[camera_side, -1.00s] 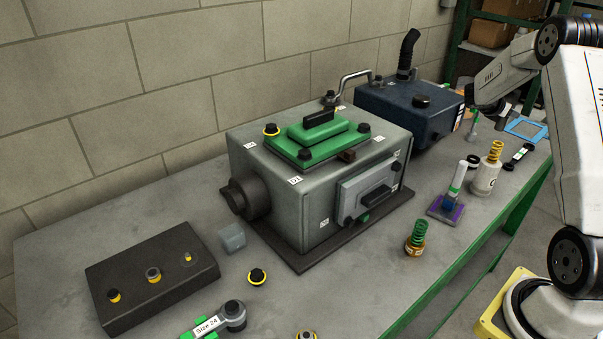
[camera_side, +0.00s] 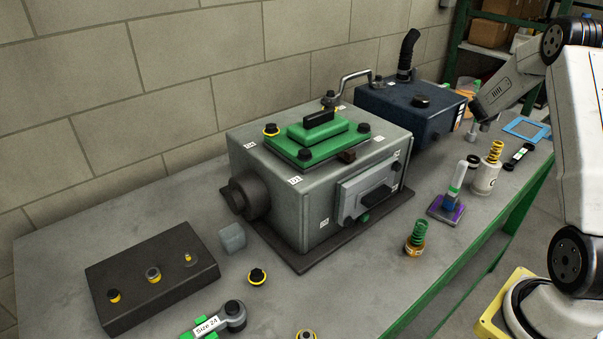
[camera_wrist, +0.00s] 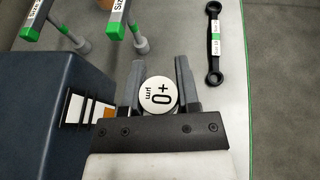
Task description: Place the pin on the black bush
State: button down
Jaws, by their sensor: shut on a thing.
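My gripper (camera_wrist: 160,88) points down in the wrist view, beside the dark blue box (camera_wrist: 40,110). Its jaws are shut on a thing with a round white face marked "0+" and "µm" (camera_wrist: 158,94). Only that top face shows, so I cannot tell its shape below or whether it is the pin. In the side view my gripper's fingers are not clear near the blue box (camera_side: 395,112). A thick black cylindrical bush (camera_side: 249,198) sticks out of the left side of the grey housing (camera_side: 275,195). Several black caps also show, so I cannot be sure which is the named bush.
A black double-ended wrench (camera_wrist: 214,45) lies right of my gripper. Two green-labelled tools (camera_wrist: 70,35) stand beyond it. A white canister with a yellow spring (camera_side: 484,178), a purple-based stand (camera_side: 446,210) and a green spring (camera_side: 417,238) stand along the bench's front. A black block (camera_side: 150,280) lies left.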

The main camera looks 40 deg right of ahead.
aim_at(485, 130)
jog(key=shift+f, duration=3)
jog(key=shift+f, duration=1.85)
jog(key=shift+f, duration=0.1)
jog(key=shift+c, duration=1.6)
grip_release()
jog(key=shift+a+r, duration=0.3)
jog(key=shift+a, duration=0.2)
jog(key=v, duration=1.1)
